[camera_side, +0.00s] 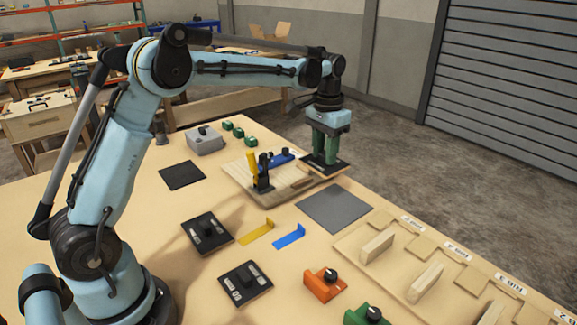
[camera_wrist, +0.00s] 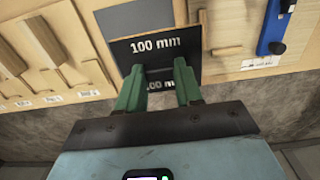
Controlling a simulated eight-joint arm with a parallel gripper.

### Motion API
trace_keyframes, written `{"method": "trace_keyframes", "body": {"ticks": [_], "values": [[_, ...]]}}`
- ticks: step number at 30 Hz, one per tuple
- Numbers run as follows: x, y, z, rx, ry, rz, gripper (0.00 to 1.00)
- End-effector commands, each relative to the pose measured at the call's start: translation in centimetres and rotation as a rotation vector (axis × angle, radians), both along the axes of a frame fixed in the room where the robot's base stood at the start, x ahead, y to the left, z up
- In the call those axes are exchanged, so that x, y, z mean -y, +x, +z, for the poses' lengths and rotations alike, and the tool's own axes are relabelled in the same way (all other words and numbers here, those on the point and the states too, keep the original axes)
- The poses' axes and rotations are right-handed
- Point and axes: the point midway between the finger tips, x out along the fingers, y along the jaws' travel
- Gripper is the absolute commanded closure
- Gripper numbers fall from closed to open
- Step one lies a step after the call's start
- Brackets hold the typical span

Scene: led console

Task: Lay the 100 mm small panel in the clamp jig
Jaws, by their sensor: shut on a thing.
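The clamp jig (camera_side: 240,175) is a wooden board with a black toggle clamp with a yellow handle (camera_side: 253,166) and a blue part (camera_side: 278,161). My gripper (camera_side: 325,158) is at the right end of the jig, pointing down. A dark panel (camera_side: 341,165) shows low around its green fingers. In the wrist view, my gripper (camera_wrist: 160,98) is shut on the dark small panel (camera_wrist: 155,47), marked "100 mm". A second "100 mm" marking shows between the fingers; I cannot tell what surface bears it. Whether the panel touches the board is unclear.
A grey mat (camera_side: 335,208) lies in front of the jig. Yellow (camera_side: 257,232) and blue (camera_side: 289,237) brackets lie nearby. A labelled wooden rack (camera_side: 400,270) holds wooden pieces at the right. Green blocks (camera_side: 238,131) and a grey box (camera_side: 205,140) stand behind.

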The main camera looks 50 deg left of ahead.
Motion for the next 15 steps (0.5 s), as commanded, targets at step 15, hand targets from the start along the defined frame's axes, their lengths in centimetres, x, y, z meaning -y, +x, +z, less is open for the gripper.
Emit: {"method": "trace_keyframes", "body": {"ticks": [15], "values": [[-13.5, -0.1, -0.9, 0.0, 0.0, 0.0, 0.95]]}}
